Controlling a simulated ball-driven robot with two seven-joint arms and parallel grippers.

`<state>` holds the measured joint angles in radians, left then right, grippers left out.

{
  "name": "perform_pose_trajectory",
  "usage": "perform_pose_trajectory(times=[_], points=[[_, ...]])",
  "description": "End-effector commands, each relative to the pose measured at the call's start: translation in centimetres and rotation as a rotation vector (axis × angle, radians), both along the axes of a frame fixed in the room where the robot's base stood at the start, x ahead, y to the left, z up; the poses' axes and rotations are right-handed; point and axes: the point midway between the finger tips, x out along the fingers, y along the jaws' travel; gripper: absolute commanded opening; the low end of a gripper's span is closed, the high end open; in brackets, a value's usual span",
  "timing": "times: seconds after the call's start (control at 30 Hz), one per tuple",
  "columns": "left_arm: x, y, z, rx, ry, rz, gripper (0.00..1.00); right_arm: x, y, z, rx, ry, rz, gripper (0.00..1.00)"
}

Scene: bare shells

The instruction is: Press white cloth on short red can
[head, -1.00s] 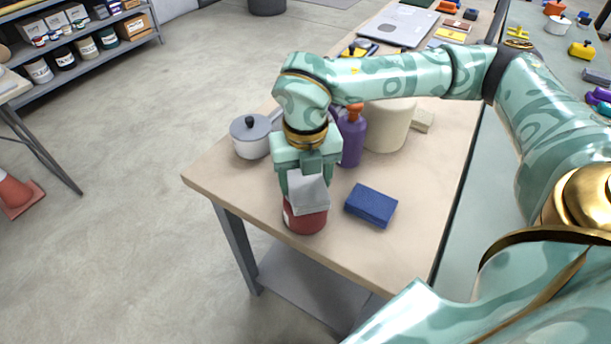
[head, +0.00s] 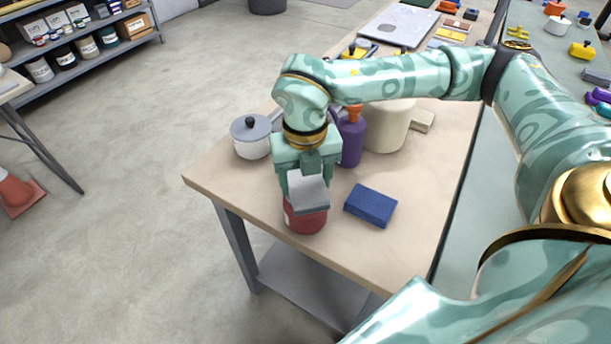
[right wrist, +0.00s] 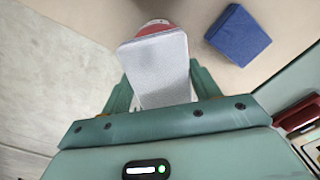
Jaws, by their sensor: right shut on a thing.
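The short red can (head: 305,220) stands upright near the front corner of the wooden table, and part of it shows in the right wrist view (right wrist: 154,27). My right gripper (head: 305,187) points down over the can and is shut on the white cloth (head: 309,193), a folded, pale grey-white block. The cloth sits at the can's top and appears to touch it. In the right wrist view the cloth (right wrist: 158,65) lies between the two fingers and hides most of the can's top. My left gripper is not in view.
A blue block (head: 371,206) lies right of the can. Behind are a lidded pot (head: 251,136), a purple bottle (head: 351,142) and a large cream container (head: 387,127). The wooden table's (head: 240,187) left and front edges are close to the can.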

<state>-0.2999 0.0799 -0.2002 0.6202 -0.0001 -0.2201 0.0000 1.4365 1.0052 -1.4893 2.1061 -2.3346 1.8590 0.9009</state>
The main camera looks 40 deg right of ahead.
Motion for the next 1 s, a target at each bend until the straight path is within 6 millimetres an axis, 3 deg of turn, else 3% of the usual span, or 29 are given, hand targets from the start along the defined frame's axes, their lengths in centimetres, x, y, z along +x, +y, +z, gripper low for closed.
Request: perform_pose_trajectory(times=[0.6, 1.0], points=[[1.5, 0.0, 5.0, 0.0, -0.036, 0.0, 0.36, 0.1, 0.0, 6.4, 0.001, -0.007, 0.0, 0.43], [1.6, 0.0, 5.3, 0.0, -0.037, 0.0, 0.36, 0.1, 0.0, 6.8, 0.001, -0.005, -0.001, 0.43]])
